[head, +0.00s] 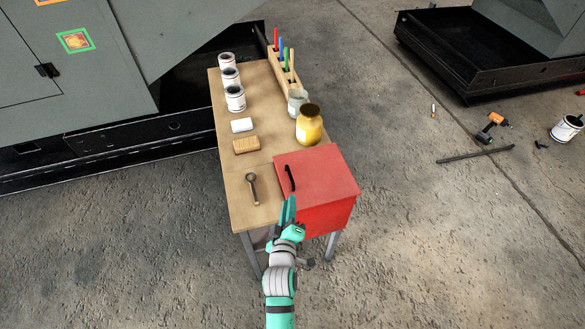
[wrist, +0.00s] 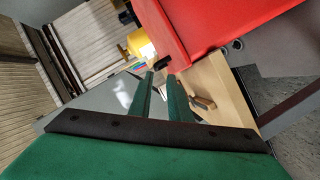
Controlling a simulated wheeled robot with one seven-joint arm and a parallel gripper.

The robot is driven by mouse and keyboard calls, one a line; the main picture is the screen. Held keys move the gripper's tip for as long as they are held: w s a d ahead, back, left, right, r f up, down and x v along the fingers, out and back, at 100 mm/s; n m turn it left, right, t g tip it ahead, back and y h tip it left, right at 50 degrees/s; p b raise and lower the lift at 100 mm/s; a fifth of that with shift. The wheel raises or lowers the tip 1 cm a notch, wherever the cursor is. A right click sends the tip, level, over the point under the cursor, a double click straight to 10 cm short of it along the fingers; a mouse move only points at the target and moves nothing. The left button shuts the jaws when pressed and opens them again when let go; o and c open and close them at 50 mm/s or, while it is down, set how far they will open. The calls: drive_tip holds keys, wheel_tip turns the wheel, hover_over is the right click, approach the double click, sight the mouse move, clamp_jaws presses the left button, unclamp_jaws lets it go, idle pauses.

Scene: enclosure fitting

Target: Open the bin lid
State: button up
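The red bin (head: 326,217) stands on the near right part of the wooden table. Its flat red lid (head: 322,174) looks closed. A black bar handle (head: 290,178) sits along the lid's left side. My gripper (head: 290,201) is near the bin's front left corner, on the near side of the handle and apart from it. In the wrist view the two green fingers (wrist: 160,76) stand apart with nothing between them. A dark piece that looks like the handle (wrist: 161,66) shows just beyond the fingertips, and the red bin (wrist: 205,22) is above it.
On the table (head: 262,215) lie a spoon-like tool (head: 252,187), a tan block (head: 246,145) and a white block (head: 242,125). A yellow jar (head: 309,128) stands close behind the bin. Several white cans (head: 235,99) and a pen rack (head: 284,72) are farther back.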

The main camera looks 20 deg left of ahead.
sight(290, 173)
drive_tip(key=shift+w+a+r+n, duration=0.2)
drive_tip(key=shift+w+a, duration=0.15)
drive_tip(key=shift+w, duration=0.25)
drive_tip(key=shift+w+a+r+n, duration=0.1)
drive_tip(key=shift+w+a+r, duration=0.15)
drive_tip(key=shift+w, duration=0.35)
drive_tip(key=shift+w+a+f, duration=0.15)
drive_tip(key=shift+w+a, duration=0.1)
drive_tip(key=shift+w, duration=0.4)
drive_tip(key=x, duration=0.9)
drive_tip(key=shift+w+a, duration=0.15)
drive_tip(key=shift+w, duration=0.1)
drive_tip(key=shift+f, duration=0.1)
clamp_jaws()
